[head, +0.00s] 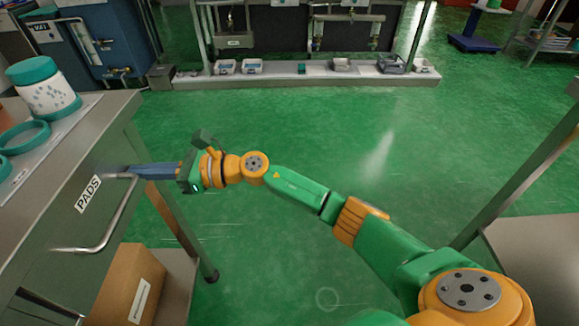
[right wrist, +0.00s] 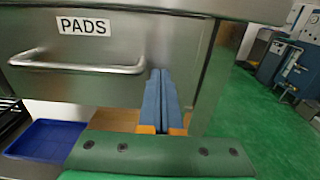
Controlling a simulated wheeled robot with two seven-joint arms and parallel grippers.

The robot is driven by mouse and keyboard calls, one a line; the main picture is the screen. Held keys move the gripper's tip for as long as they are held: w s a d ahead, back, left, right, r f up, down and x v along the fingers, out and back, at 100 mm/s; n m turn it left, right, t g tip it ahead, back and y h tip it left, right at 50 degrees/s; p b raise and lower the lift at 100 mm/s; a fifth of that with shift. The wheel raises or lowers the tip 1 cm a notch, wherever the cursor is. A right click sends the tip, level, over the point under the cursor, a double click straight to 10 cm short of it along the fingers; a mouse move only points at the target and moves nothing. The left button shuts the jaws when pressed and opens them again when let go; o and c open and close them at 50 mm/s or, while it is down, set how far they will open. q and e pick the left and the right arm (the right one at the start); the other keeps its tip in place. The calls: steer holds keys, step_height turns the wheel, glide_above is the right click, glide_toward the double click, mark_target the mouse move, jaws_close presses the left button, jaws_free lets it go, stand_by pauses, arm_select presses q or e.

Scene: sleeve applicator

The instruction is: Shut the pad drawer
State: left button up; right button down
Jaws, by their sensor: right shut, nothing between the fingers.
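The pad drawer (head: 62,222) is a grey metal front with a white PADS label (head: 88,194) and a bar handle (head: 112,218), at the left of the head view. In the right wrist view, its front (right wrist: 190,42) fills the upper part, with the label (right wrist: 83,26) above the handle (right wrist: 80,67). The front looks nearly flush with the cabinet; any small gap is hidden. My right gripper (head: 108,170) is shut and empty. Its blue fingers (right wrist: 160,74) point at the front beside the handle's end; I cannot tell if they touch. My left gripper is out of view.
A worktop (head: 113,107) above the drawer holds a teal-lidded jar (head: 45,95) and teal rings (head: 25,136). A cardboard box (head: 127,284) stands on a shelf below. A blue bin (right wrist: 45,139) shows low in the wrist view. Green floor (head: 310,130) is clear beyond my arm.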

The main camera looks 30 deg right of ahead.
steer(key=shift+r, duration=0.25)
